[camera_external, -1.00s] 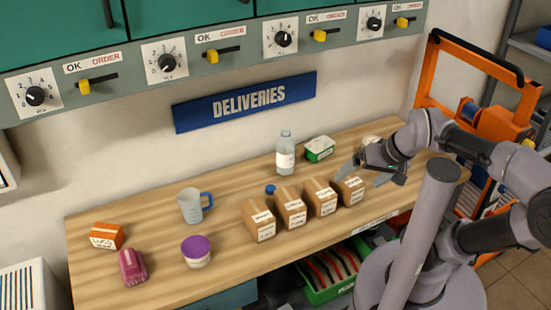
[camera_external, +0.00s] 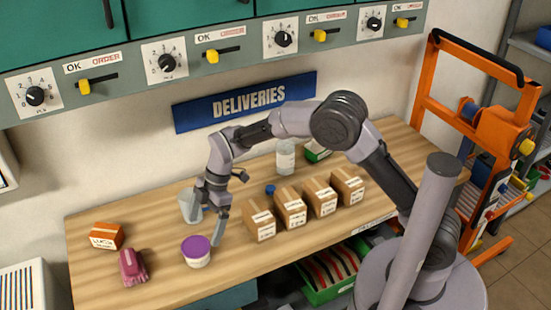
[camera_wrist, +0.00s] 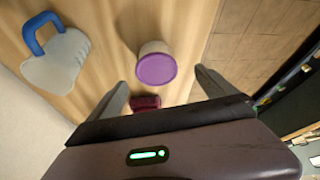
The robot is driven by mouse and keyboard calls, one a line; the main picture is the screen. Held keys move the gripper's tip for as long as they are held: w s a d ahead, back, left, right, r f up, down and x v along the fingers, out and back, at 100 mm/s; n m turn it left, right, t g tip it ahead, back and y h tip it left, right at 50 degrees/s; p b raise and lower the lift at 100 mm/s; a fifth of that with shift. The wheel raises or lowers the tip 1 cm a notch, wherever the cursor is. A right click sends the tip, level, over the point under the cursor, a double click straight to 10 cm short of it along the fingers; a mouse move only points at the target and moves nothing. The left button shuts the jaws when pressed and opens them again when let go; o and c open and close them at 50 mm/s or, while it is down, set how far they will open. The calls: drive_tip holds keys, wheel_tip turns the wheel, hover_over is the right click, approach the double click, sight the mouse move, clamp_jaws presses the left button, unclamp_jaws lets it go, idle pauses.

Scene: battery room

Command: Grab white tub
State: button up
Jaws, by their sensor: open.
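The white tub with a purple lid (camera_external: 197,251) stands upright on the wooden bench near its front edge. In the wrist view the tub (camera_wrist: 156,66) shows its round lid ahead of my fingers, with a little of its pale side. My gripper (camera_external: 207,227) is open and empty, pointing down above the bench, between the jug and the tub. In the wrist view my gripper (camera_wrist: 160,88) has its two fingers spread wide, one to either side of the tub's line. Neither finger visibly touches the tub.
A measuring jug with a blue handle (camera_wrist: 55,60) is close to my gripper; my arm partly hides the jug (camera_external: 187,207) outside. A pink item (camera_external: 132,266) and orange box (camera_external: 106,236) lie left. Several cardboard boxes (camera_external: 259,222) stand right of the tub.

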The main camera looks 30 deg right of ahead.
sight(197, 244)
drive_tip(key=x, duration=0.3)
drive_tip(key=shift+a+f+b, duration=0.15)
drive_tip(key=shift+f+b, duration=0.2)
drive_tip(key=shift+b, duration=0.05)
drive_tip(key=x, duration=0.1)
drive_tip(key=b+x, duration=0.1)
drive_tip(key=x, duration=0.1)
drive_tip(key=b+x, duration=0.1)
drive_tip(key=x, duration=0.1)
drive_tip(key=shift+w+a, duration=0.25)
drive_tip(key=shift+w, duration=0.1)
drive_tip(key=shift+r, duration=0.15)
drive_tip(key=shift+c, duration=0.3)
drive_tip(key=c, duration=1.3)
